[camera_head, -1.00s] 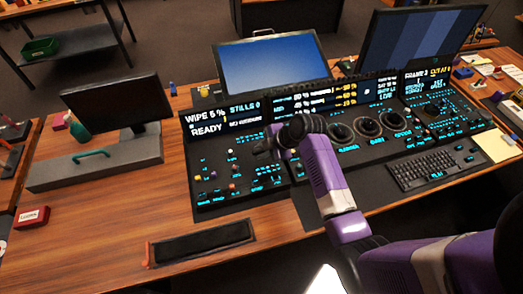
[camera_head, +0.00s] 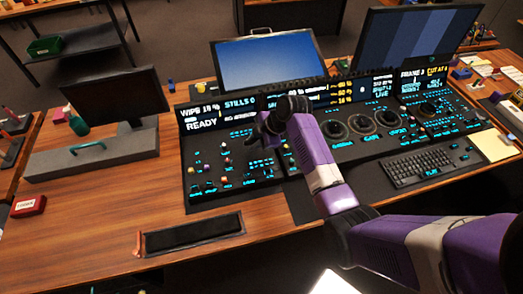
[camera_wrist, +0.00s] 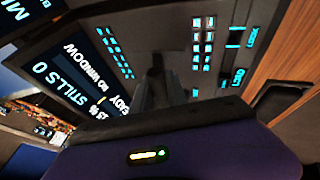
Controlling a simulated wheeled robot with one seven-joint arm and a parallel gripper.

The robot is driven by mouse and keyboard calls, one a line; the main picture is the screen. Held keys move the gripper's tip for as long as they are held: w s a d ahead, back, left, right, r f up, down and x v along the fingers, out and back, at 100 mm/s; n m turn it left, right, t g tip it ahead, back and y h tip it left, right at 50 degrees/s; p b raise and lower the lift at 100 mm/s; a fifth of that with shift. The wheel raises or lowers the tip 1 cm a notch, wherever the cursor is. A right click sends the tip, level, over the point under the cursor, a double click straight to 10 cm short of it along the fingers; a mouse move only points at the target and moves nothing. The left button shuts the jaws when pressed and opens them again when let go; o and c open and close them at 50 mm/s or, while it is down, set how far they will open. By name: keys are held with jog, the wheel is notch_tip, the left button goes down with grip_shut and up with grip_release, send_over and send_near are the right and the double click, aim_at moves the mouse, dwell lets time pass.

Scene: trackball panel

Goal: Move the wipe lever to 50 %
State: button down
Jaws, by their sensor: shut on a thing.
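My gripper (camera_head: 264,132) is down at the upper part of the black control panel (camera_head: 208,193), just below the display strip. It is shut on the wipe lever, which the gripper and wrist mostly hide in the head view. In the wrist view my gripper (camera_wrist: 155,88) shows as dark fingers over the panel; the lever cannot be told clearly from them. The wipe display (camera_head: 199,117) shows a value in the teens of percent and READY; its last digit is blurred.
Lit buttons and coloured knobs lie left of my gripper. Several round dials (camera_head: 336,129), a keyboard (camera_head: 420,168) and a blue monitor (camera_head: 268,65) are nearby. A dark monitor (camera_head: 112,97) stands at the left. The wooden desk front (camera_head: 100,240) is mostly clear.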

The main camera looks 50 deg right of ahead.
jog(key=shift+w+d+r+g, duration=0.1)
jog(key=shift+w+d+g, duration=0.2)
jog(key=shift+g, duration=0.2)
jog(key=shift+w+d+g+y+b, duration=0.2)
jog(key=shift+w+g+y+b, duration=0.2)
jog(key=shift+g+y+b, duration=0.1)
jog(key=shift+w+d+m+g+y+b, duration=0.25)
jog(key=shift+w+m+g+y+b, duration=0.2)
jog(key=shift+g, duration=0.35)
jog(key=shift+s+r, duration=0.1)
jog(key=c, duration=1.3)
grip_release()
jog(key=shift+b+v, duration=0.5)
jog(key=shift+v, duration=3.45)
